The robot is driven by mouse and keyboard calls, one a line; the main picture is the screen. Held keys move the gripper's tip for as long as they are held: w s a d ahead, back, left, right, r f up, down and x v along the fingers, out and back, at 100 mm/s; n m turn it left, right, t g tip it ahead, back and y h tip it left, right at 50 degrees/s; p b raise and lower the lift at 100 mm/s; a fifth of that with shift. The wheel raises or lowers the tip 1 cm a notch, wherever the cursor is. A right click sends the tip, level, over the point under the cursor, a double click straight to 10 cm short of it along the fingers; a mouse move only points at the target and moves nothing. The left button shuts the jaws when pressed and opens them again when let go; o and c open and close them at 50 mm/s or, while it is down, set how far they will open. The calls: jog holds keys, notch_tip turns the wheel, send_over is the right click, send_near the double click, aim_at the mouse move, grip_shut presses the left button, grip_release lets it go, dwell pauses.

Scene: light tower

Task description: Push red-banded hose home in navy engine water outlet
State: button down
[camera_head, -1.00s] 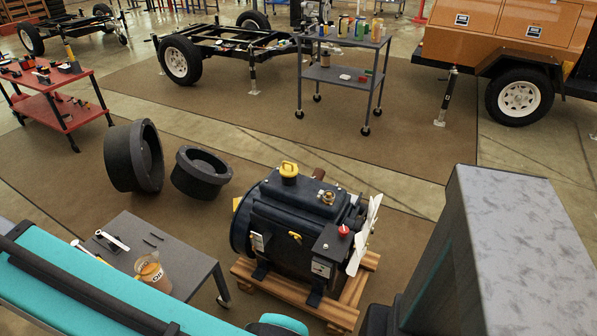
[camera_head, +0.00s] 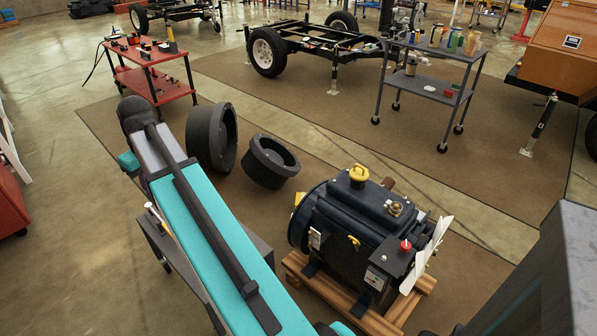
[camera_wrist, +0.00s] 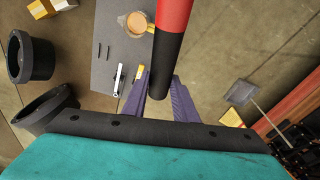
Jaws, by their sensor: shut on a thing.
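The hose (camera_wrist: 168,50) shows in the wrist view as a black tube with a red band, running up out of the top edge. My gripper (camera_wrist: 159,82), with purple fingers, is shut on its lower black part. The far end of the hose is out of frame. In the head view the navy engine (camera_head: 345,222) sits at lower right with a yellow cap on top, apart from my arm. A brown pipe stub (camera_head: 388,184) shows behind its top, and a brass fitting (camera_head: 395,208) sits on top. I cannot tell which is the water outlet. My gripper and the hose are not visible there.
A wooden pallet (camera_head: 297,264) carries the engine. Two black ring-shaped parts (camera_head: 212,138) (camera_head: 272,162) stand behind my arm. A grey bench (camera_wrist: 102,65) with a cup and tools lies below the hose. A red cart (camera_head: 150,78) and a grey cart (camera_head: 432,85) stand farther back.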

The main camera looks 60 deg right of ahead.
jog(key=s+d+f+n+g+h+b, duration=0.1)
jog(key=s+d+f+g, duration=0.15)
jog(key=s+d, duration=0.65)
jog(key=s+d+f+n+g+b, duration=0.1)
jog(key=s+d+f+g, duration=0.2)
jog(key=d, duration=1)
jog(key=s+d+f+n+g+h, duration=0.1)
jog(key=s+d+f+g, duration=0.15)
jog(key=s+d, duration=0.7)
jog(key=s+d+f+g+b, duration=0.1)
jog(key=s+d+g, duration=0.1)
jog(key=s+d, duration=0.4)
jog(key=s+d+f+g+h, duration=0.1)
jog(key=s+d, duration=0.5)
jog(key=s, duration=1)
jog(key=s+d+g+h+b, duration=0.1)
jog(key=s+d+g, duration=0.2)
jog(key=s+d, duration=0.3)
jog(key=s, duration=0.5)
jog(key=shift+d+f+n+b, duration=0.3)
jog(key=shift+f, duration=0.1)
jog(key=shift+s, duration=0.1)
jog(key=shift+r+g+p, duration=0.1)
jog(key=shift+g+p, duration=0.2)
jog(key=shift+p, duration=0.25)
jog(key=shift+f, duration=2.5)
